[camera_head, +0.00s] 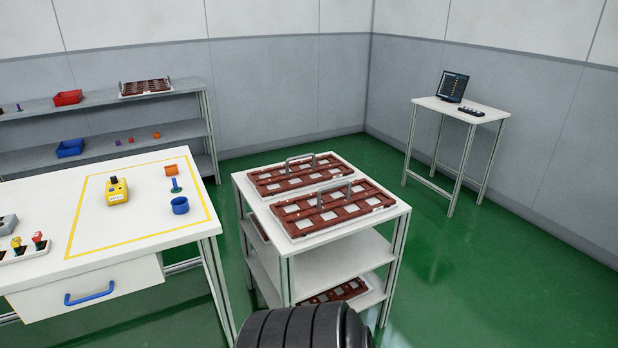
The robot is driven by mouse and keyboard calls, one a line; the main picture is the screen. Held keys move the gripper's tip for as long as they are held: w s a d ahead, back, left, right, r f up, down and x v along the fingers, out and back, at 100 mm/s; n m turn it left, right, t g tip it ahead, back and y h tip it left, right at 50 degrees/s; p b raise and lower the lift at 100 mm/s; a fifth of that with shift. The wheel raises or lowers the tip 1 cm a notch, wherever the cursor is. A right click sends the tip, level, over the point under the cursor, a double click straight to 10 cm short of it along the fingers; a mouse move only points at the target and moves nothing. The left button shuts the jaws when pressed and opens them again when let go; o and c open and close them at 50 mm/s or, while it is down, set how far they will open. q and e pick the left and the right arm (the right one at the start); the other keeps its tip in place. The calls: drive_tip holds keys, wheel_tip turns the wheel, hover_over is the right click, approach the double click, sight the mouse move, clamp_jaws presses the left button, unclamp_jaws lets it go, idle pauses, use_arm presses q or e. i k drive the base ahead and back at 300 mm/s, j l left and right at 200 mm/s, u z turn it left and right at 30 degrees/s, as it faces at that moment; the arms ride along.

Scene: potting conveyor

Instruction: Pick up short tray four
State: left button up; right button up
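Two brown trays with pale square cells and grey arched handles lie side by side on the top of a white cart, a rear tray (275,181) and a front tray (318,213). Another brown tray (341,292) lies on the cart's bottom shelf, partly hidden by the shelf above. One more brown tray (146,88) is on the wall shelf's top level. No readable number shows, so I cannot tell which is short tray four. Neither of my grippers is in view; only a black ribbed part of mine shows at the bottom centre.
The white cart (312,252) stands centre. A white workbench (140,230) with a yellow device (117,192) and blue cup (180,206) is on the left. A small table (443,107) with a screen (453,87) is at right. Green floor is clear right of the cart.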

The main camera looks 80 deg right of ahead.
sight(330, 207)
drive_tip(key=z, duration=2.9)
drive_tip(key=i, duration=0.1)
